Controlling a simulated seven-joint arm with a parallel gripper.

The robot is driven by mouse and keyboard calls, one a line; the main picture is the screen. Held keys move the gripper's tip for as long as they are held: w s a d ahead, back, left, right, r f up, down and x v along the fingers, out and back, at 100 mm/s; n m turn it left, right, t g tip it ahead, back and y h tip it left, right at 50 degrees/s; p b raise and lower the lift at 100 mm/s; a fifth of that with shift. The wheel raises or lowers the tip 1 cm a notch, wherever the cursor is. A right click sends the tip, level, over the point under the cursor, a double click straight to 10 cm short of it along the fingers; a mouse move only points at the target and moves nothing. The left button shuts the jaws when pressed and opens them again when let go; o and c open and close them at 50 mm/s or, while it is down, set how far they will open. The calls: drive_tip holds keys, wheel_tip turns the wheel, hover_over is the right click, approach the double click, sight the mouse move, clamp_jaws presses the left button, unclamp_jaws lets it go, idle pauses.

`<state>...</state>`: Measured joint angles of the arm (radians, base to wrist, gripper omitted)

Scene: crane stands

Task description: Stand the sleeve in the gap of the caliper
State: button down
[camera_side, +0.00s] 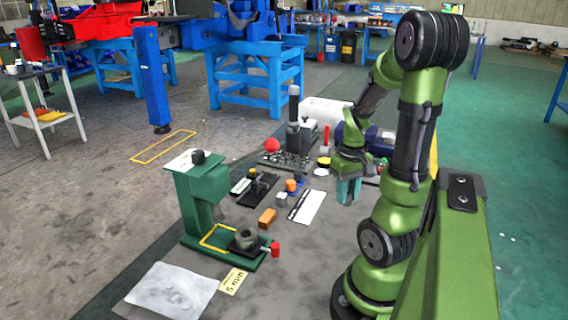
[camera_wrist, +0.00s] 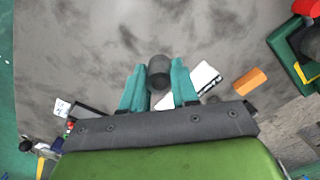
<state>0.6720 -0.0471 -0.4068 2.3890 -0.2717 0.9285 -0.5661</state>
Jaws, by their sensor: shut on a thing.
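The sleeve (camera_wrist: 159,72) is a dark grey cylinder between the teal fingers of my gripper (camera_wrist: 158,88) in the wrist view. My gripper is shut on it. In the side view my gripper (camera_side: 348,190) hangs above the right part of the grey work surface, and the sleeve is hard to make out. The green C-shaped stand (camera_side: 203,192) at the left looks like the caliper. Its upper arm overhangs a base with a dark round seat (camera_side: 247,238) and a red knob (camera_side: 275,249). Only part of the stand shows at the right of the wrist view (camera_wrist: 284,42). My gripper is well apart from it.
An orange block (camera_side: 267,217) and a black-and-white card (camera_side: 307,206) lie between my gripper and the stand. A black fixture (camera_side: 258,188) and small blocks stand behind. A yellow label (camera_side: 233,281) and pale sheet (camera_side: 172,292) lie in front.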

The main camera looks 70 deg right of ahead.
drive_tip(key=w+f+m, duration=0.1)
drive_tip(key=w+m, duration=0.1)
drive_tip(key=w, duration=0.3)
drive_tip(key=w+d+f+m, duration=0.1)
drive_tip(key=w+m, duration=0.2)
drive_tip(key=w, duration=0.3)
drive_tip(key=w+d+f+m, duration=0.1)
drive_tip(key=w+m, duration=0.1)
drive_tip(key=w, duration=0.3)
drive_tip(key=shift+w+m, duration=0.4)
drive_tip(key=m, duration=0.1)
hover_over(266, 181)
drive_tip(key=shift+s+f+m, duration=0.15)
drive_tip(key=shift+f+m, duration=0.25)
drive_tip(key=shift+f, duration=2)
drive_tip(key=shift+f, duration=0.2)
drive_tip(key=c, duration=0.9)
unclamp_jaws()
drive_tip(key=shift+o, duration=0.2)
